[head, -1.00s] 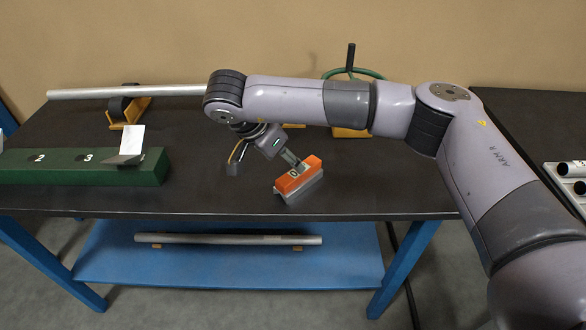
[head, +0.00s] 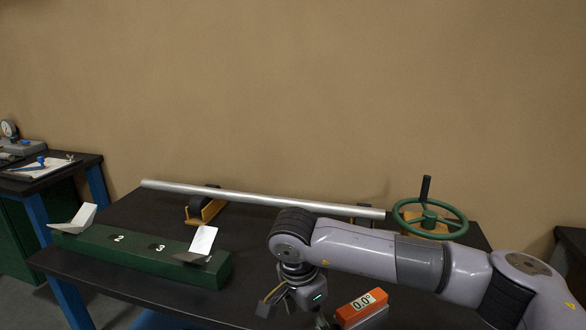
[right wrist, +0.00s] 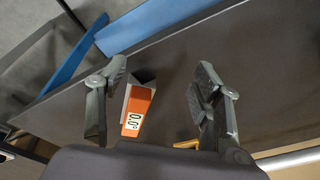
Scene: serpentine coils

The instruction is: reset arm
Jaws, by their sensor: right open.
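My right arm comes in from the right in the head view, over the table. My right gripper (right wrist: 160,82) is open in the right wrist view, with its two fingers well apart and nothing gripped. An orange level box (right wrist: 137,108) with a "0.0°" display shows beyond the gap, nearer the left finger. In the head view the orange level box (head: 361,308) lies on the table just right of my right gripper (head: 322,321), whose fingertips are partly cut off at the bottom edge. My left gripper is not in view.
A long silver tube (head: 262,198) spans yellow supports (head: 206,209) at the back. A green handwheel (head: 430,217) stands right of it. A green numbered block (head: 138,255) with angled white plates is at left. A side table (head: 40,180) holds a gauge and clipboard.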

